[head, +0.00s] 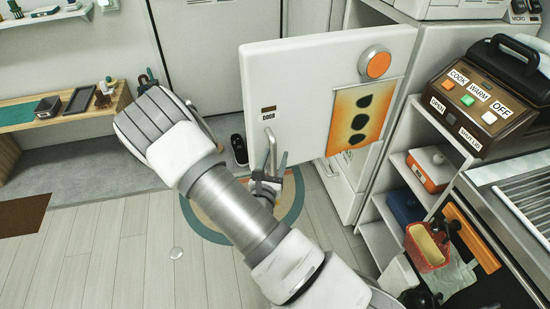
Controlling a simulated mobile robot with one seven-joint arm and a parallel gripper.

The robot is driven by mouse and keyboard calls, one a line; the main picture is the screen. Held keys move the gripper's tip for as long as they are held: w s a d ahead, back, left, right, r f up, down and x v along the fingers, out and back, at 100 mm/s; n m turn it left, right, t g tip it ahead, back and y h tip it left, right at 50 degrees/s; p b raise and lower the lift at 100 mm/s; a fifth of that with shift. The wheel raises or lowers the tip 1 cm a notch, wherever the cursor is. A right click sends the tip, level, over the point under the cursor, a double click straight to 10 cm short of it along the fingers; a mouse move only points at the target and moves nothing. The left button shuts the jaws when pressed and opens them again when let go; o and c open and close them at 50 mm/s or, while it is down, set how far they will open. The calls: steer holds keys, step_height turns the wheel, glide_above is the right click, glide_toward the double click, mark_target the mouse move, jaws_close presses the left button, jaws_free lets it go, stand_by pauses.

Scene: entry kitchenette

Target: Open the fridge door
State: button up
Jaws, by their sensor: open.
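The white fridge door (290,75) is in the middle of the head view, standing swung out from the white fridge body (398,88). It bears a small dark label, a round orange magnet and an orange sheet with dark oval shapes. Its grey upright handle (271,148) is at the door's lower left. My gripper (268,178) is open at the lower end of the handle, partly hidden by my arm. I cannot tell whether its fingers touch the handle. The fridge's inside is hidden behind the door.
A wooden bench (60,112) is at left. The pale plank floor (100,255) is mostly clear around a round rug (292,205).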

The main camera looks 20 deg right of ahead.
steer(key=shift+a, duration=0.1)
steer(key=p+v, duration=0.1)
steer(key=v, duration=1.6)
steer(key=shift+s, duration=0.2)
